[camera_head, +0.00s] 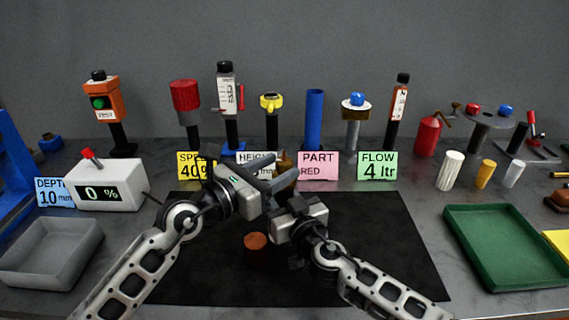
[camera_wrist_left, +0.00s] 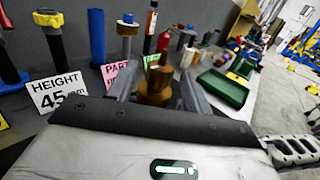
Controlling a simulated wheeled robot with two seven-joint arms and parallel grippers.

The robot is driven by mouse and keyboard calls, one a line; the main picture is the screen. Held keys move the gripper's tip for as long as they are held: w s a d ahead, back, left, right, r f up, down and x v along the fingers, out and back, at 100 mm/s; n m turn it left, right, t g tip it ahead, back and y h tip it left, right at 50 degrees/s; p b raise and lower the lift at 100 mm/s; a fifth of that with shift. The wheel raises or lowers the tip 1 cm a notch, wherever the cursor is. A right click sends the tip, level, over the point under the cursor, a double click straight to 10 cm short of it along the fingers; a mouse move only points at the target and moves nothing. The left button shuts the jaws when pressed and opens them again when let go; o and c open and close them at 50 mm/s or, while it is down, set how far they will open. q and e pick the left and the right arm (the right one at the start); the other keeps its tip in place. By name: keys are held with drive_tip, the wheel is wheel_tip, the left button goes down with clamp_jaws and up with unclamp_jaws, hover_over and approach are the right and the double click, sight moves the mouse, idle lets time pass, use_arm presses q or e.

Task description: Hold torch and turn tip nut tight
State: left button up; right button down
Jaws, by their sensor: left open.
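A brass-brown stepped piece (camera_head: 286,165) stands at the back of the black mat, partly hidden behind my grippers. It also shows in the left wrist view (camera_wrist_left: 156,84), upright with a narrow top. I cannot tell whether it is the torch tip or its nut. My left gripper (camera_head: 280,174) is open, its fingers reaching toward this piece. In the left wrist view one finger shows on each side of it, and contact is unclear. My right gripper (camera_head: 298,212) is close beside the left one, and its fingertips are not clear.
A reddish-brown cylinder (camera_head: 256,249) stands on the black mat (camera_head: 380,260). A grey tray (camera_head: 50,255) lies left and a green tray (camera_head: 508,248) right. A white readout box (camera_head: 103,192) and several label cards, including a pink one (camera_head: 318,165), line the back with several upright tools.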

use_arm(q)
drive_tip(key=shift+x, duration=1.3)
drive_tip(key=c, duration=0.9)
drive_tip(key=shift+c, duration=0.2)
drive_tip(key=shift+s+d+m+g+h, duration=0.1)
drive_tip(key=shift+d+m+g+h, duration=0.05)
drive_tip(key=shift+m+g+h, duration=0.25)
drive_tip(key=shift+f+m+g+h, duration=0.2)
drive_tip(key=shift+m+g+h, duration=0.55)
drive_tip(key=shift+g, duration=0.45)
drive_tip(key=shift+m+g+h, duration=1.05)
drive_tip(key=shift+m+g, duration=0.8)
drive_tip(key=shift+g, duration=0.65)
